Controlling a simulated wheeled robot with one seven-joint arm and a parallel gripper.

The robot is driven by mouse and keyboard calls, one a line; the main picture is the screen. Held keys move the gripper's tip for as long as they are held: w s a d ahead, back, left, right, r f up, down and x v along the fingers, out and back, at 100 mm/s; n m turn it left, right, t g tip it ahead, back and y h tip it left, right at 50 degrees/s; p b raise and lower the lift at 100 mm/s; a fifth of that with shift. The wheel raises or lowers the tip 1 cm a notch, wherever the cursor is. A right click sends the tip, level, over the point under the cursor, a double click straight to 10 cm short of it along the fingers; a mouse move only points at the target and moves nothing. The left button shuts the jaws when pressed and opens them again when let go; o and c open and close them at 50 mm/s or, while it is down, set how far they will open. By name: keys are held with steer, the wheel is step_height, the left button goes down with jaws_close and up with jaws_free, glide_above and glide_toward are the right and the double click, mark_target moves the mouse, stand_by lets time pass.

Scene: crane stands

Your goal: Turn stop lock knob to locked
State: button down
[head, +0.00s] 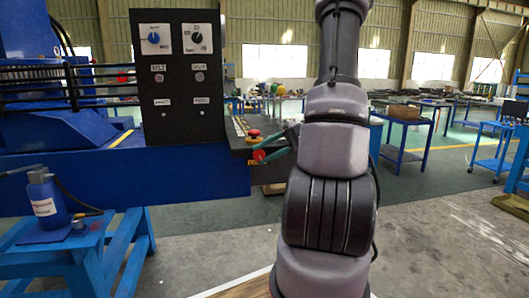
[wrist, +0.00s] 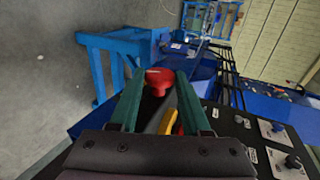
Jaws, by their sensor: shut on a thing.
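A red knob (head: 259,156) sits at the front corner of the dark control console, low on its end. In the wrist view the red knob (wrist: 159,80) lies between the tips of my two green fingers. My gripper (head: 266,157) reaches it from the right and is shut on it; in the wrist view my gripper (wrist: 160,82) has one finger on each side. A red mushroom button (head: 253,133) on a yellow base stands just above the knob. I cannot read any lock marking or the knob's turn angle.
A blue hand pump (head: 45,205) stands on a blue stand at left. Floor on the right is open before the blue tables (head: 405,140).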

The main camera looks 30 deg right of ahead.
stand_by(0.6)
steer(key=shift+c, duration=2)
jaws_free()
steer(key=v, duration=1)
steer(key=shift+d, duration=0.45)
steer(key=shift+s+f, duration=0.1)
